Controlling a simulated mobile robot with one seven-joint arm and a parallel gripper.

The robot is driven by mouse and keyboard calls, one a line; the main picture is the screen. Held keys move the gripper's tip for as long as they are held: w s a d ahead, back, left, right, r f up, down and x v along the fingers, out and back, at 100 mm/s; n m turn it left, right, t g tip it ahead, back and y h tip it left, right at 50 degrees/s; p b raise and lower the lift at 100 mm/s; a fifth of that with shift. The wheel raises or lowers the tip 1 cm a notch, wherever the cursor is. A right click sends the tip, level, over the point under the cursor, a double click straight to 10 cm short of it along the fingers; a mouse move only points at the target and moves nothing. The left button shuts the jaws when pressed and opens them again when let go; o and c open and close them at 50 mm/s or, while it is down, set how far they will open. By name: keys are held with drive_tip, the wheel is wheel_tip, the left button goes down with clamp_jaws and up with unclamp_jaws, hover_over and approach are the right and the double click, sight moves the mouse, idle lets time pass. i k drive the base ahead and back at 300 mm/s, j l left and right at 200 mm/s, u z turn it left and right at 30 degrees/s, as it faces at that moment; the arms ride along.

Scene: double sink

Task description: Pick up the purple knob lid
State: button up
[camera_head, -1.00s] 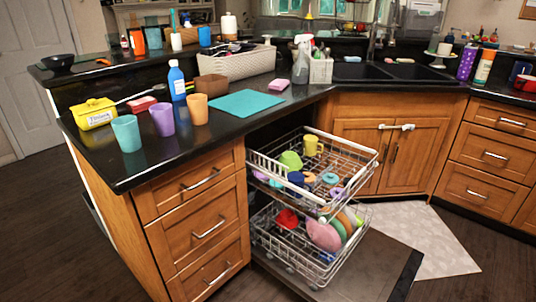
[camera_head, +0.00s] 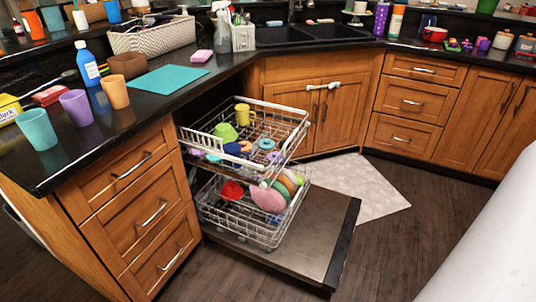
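Small purple pieces lie in the upper dishwasher rack (camera_head: 285,108): a lavender one (camera_head: 213,157) at its front left and another (camera_head: 274,157) near its front right. Both are small and partly behind wires, so I cannot tell whether either is the knob lid. Small purple items (camera_head: 483,45) also stand among colored things on the right counter, too small to make out. My gripper is not in view. A smooth white part at the lower right looks like my own arm.
The open dishwasher door (camera_head: 325,225) juts out low, below a lower rack (camera_head: 225,222) with plates and a red item. Cups, including a purple cup (camera_head: 76,107), stand on the left counter. Dark floor (camera_head: 385,255) is clear right of the door.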

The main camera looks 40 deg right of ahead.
sight(274, 153)
drive_tip(key=i+l+z, duration=0.3)
drive_tip(key=i+l, duration=0.3)
drive_tip(key=i+l+z, duration=0.3)
drive_tip(key=i+l, duration=0.2)
drive_tip(key=i, duration=0.15)
